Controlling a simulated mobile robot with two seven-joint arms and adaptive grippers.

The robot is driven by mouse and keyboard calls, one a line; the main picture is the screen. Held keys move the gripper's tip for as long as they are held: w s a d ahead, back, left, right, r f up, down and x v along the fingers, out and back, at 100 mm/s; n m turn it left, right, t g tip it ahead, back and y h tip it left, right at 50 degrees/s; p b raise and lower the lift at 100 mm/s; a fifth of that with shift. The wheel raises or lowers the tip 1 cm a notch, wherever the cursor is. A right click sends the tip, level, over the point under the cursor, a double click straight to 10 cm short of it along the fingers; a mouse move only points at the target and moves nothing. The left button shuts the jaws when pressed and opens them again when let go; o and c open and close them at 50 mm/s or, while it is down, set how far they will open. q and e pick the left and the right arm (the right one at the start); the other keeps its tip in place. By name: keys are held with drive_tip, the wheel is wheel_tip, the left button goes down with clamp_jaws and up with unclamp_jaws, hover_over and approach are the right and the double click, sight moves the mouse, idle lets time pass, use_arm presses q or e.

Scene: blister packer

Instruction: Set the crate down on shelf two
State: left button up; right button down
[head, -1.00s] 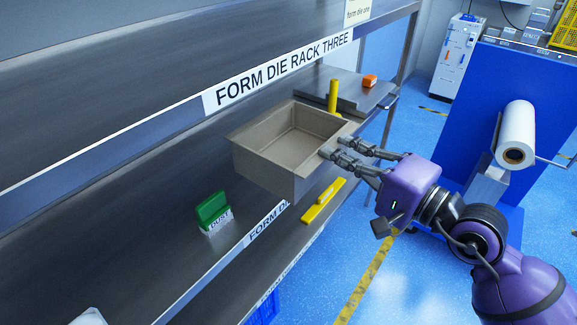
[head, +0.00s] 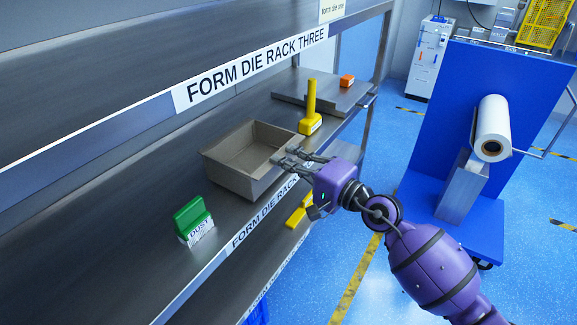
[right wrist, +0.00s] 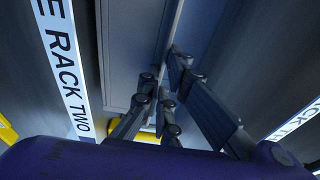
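The crate (head: 228,178), an open grey-brown box, is upright over the middle shelf (head: 130,235), under the board labelled FORM DIE RACK THREE. Its base is close to the shelf; I cannot tell whether it touches. My right gripper (head: 292,157) is shut on the crate's right wall near the shelf front. In the right wrist view the fingers (right wrist: 160,95) close around the wall of the crate (right wrist: 128,50), and a label reading RACK TWO (right wrist: 66,75) is on the shelf edge at left. My left gripper is not in view.
A yellow piece (head: 299,212) lies lower. A blue stand with a white roll (head: 491,125) is at right.

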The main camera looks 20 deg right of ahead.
drive_tip(key=shift+f, duration=0.4)
drive_tip(key=shift+f, duration=0.1)
drive_tip(key=c, duration=2.5)
unclamp_jaws()
drive_tip(key=shift+f+b, duration=0.15)
drive_tip(key=shift+b, duration=0.15)
drive_tip(key=o, duration=0.5)
